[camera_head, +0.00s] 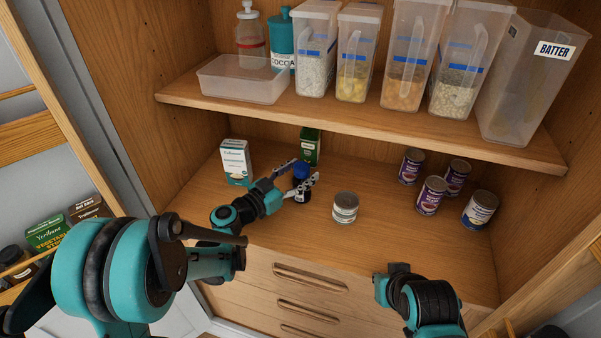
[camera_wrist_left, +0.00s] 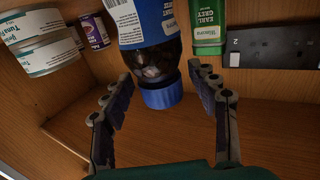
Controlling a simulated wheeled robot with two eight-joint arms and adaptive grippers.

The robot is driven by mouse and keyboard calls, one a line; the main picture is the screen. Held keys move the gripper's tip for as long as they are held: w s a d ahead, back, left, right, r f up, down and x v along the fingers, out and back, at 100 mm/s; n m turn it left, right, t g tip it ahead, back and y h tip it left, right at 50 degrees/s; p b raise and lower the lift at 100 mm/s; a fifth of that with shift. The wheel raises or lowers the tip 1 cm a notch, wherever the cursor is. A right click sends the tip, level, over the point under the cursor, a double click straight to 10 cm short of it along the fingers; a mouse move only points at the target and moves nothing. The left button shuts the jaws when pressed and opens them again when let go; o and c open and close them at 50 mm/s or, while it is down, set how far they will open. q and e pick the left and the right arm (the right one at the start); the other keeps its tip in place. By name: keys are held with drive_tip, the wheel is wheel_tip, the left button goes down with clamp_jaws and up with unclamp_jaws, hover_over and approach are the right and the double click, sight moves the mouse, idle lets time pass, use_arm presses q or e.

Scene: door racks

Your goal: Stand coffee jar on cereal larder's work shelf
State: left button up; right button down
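The coffee jar, a dark jar with a blue label and blue lid, stands on the wooden work shelf (camera_head: 390,235) of the larder in the head view. In the left wrist view the jar (camera_wrist_left: 150,25) looks upside down, its lid pointing down the picture. My left gripper (camera_head: 304,171) is open, with one finger on each side of the jar's lid. In the wrist view there is a gap between each finger of the gripper (camera_wrist_left: 160,74) and the lid. My right arm shows at the lower right of the head view, but its gripper is not visible.
A white carton (camera_head: 236,162) and a green box (camera_head: 310,146) stand behind the jar. The upper shelf (camera_head: 350,115) with containers overhangs. The front middle of the work shelf is clear.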

use_arm(q)
drive_tip(key=shift+r, duration=0.1)
drive_tip(key=shift+s+a+r+p, duration=0.1)
drive_tip(key=shift+s+a+p, duration=0.05)
drive_tip(key=shift+a+p, duration=0.15)
drive_tip(key=s+a+g+y, duration=0.1)
drive_tip(key=s+a, duration=0.1)
drive_tip(key=s, duration=0.2)
drive_tip(key=s+a+f+n+g+y+p, duration=0.1)
drive_tip(key=s+a, duration=0.1)
drive_tip(key=s, duration=0.2)
drive_tip(key=s+a+n+g+y, duration=0.1)
drive_tip(key=s+a, duration=0.1)
drive_tip(key=s, duration=0.2)
drive_tip(key=shift+s+f+p, duration=0.1)
drive_tip(key=shift+f+p, duration=0.3)
drive_tip(key=s+a+f+n+g+y, duration=0.2)
drive_tip(key=s+a+n+y, duration=0.5)
drive_tip(key=s, duration=0.8)
drive_tip(key=a+y, duration=0.2)
drive_tip(key=a, duration=0.2)
drive_tip(key=shift+s+f+g+y, duration=0.25)
drive_tip(key=shift+s+g+y, duration=0.05)
drive_tip(key=shift+s+y, duration=0.1)
drive_tip(key=shift+a, duration=0.1)
